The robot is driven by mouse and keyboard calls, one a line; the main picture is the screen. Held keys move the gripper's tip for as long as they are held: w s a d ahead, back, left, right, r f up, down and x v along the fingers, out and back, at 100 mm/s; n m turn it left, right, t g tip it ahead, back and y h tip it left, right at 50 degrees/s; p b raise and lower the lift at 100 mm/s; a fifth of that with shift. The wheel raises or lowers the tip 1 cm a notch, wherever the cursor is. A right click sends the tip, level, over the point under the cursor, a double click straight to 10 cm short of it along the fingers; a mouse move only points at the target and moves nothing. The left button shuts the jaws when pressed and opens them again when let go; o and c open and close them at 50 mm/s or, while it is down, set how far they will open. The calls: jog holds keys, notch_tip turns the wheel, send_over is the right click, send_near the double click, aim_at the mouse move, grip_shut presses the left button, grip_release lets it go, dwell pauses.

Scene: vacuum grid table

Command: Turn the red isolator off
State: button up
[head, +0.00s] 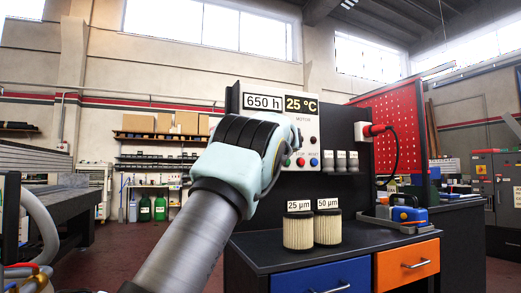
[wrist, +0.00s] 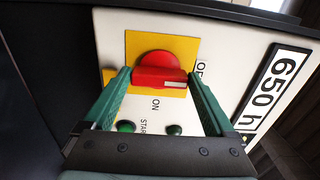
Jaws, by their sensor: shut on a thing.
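The red isolator (wrist: 158,64) is a round red knob with a raised bar, on a yellow plate (wrist: 189,45) of the white panel. In the head view my gripper (head: 283,148) is against the panel (head: 308,130) and hides the isolator.
Two filters (head: 298,231) (head: 328,227) stand on the bench below. A red plug (head: 375,130) with a black cable is at the right.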

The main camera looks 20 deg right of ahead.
jog(key=o, duration=1.1)
jog(key=shift+c, duration=0.2)
jog(key=s+d+b, duration=0.1)
jog(key=s+b, duration=0.2)
jog(key=s, duration=0.7)
jog(key=shift+s, duration=0.35)
jog(key=shift+f, duration=0.1)
